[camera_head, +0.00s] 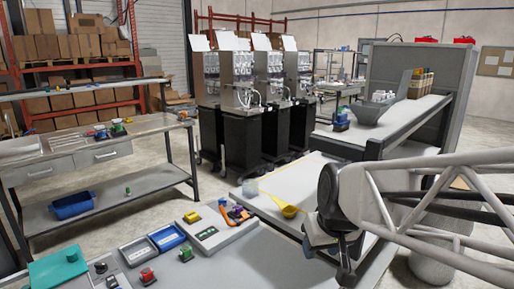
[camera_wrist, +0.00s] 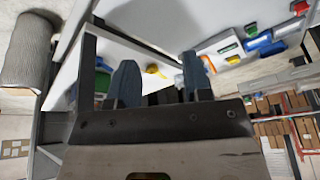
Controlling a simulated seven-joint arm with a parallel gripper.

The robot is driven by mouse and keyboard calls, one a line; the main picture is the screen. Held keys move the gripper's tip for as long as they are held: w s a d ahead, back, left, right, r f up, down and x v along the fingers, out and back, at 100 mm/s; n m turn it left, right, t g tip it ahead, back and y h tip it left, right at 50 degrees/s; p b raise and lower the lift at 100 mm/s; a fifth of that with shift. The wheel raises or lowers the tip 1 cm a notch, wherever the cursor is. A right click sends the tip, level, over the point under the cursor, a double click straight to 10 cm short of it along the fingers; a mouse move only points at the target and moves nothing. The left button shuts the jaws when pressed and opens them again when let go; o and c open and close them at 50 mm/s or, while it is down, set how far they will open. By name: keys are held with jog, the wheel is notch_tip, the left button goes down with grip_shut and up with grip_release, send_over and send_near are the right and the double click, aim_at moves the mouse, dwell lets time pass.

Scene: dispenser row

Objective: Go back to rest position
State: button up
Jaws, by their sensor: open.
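My arm reaches in from the right in the head view, with my gripper (camera_head: 343,262) hanging low at the right end of the light worktable (camera_head: 225,265). In the wrist view the two blue-grey fingers of my gripper (camera_wrist: 161,78) stand apart with nothing seen between them. A yellow scoop-like item (camera_head: 287,210) lies on the light surface to the left of my gripper, apart from it. A yellow item also shows beyond the fingers in the wrist view (camera_wrist: 155,71).
Several black-based dispensers (camera_head: 240,90) stand at the back. A grey shelf unit (camera_head: 395,118) rises behind my arm. Grey and blue trays (camera_head: 168,237), a teal box (camera_head: 57,270) and small coloured items occupy the worktable's left part. A side bench (camera_head: 95,150) stands at left.

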jog(key=s+d+f+m+g+h, duration=0.1)
jog(key=s+d, duration=0.4)
jog(key=s, duration=0.7)
jog(key=shift+s+f+m+h, duration=0.3)
jog(key=shift+s+m, duration=0.05)
jog(key=shift+m, duration=0.35)
